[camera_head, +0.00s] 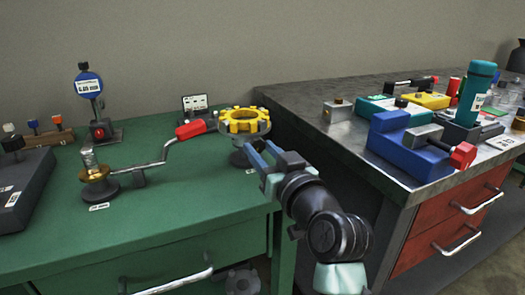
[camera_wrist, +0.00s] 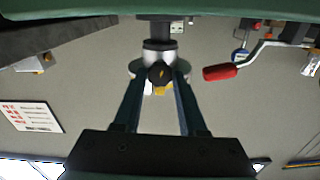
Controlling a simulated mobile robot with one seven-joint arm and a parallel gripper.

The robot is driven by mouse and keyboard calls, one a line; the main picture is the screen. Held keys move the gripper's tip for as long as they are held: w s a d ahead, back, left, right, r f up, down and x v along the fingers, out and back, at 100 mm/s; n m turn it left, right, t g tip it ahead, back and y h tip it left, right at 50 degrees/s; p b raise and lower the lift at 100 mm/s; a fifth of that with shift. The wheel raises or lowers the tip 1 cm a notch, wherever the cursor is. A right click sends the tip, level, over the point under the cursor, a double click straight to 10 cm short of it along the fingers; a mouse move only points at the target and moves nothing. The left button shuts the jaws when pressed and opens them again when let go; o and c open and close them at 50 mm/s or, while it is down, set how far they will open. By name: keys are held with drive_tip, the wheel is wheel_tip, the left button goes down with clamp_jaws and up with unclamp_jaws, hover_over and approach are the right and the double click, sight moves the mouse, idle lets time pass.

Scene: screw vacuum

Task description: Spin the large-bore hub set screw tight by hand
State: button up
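The hub is a grey-and-dark pedestal (camera_head: 240,156) on the green bench, topped by a yellow notched handwheel (camera_head: 243,121). In the wrist view, which is upside down, the hub's metal body (camera_wrist: 157,50) is straight ahead. A black set-screw knob (camera_wrist: 160,74) sticks out of it towards me. My gripper (camera_head: 262,156) is level with the pedestal, below the yellow wheel. In the wrist view its two fingers (camera_wrist: 161,80) lie on either side of the knob. Whether they touch it is unclear. In the head view the gripper hides the knob.
A crank with a red handle (camera_head: 190,130) reaches close to the hub's left, on a brass-topped post (camera_head: 97,182). A blue dial gauge (camera_head: 88,85) stands behind. At right a steel-topped bench (camera_head: 330,90) holds a blue vise (camera_head: 400,145) and other tools. The green bench's front is clear.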

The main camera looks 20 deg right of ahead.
clamp_jaws()
drive_tip(key=shift+m+p, duration=0.3)
drive_tip(key=shift+p, duration=0.1)
drive_tip(key=m+p, duration=0.2)
drive_tip(key=p, duration=0.1)
drive_tip(key=shift+r, duration=0.2)
drive_tip(key=m+p, duration=0.6)
drive_tip(key=shift+m, duration=0.4)
drive_tip(key=m+p, duration=0.4)
drive_tip(key=m, duration=0.1)
drive_tip(key=shift+f, duration=0.1)
drive_tip(key=shift+f+m+p, duration=0.15)
drive_tip(key=shift+m+p, duration=1.6)
drive_tip(key=shift+m, duration=0.95)
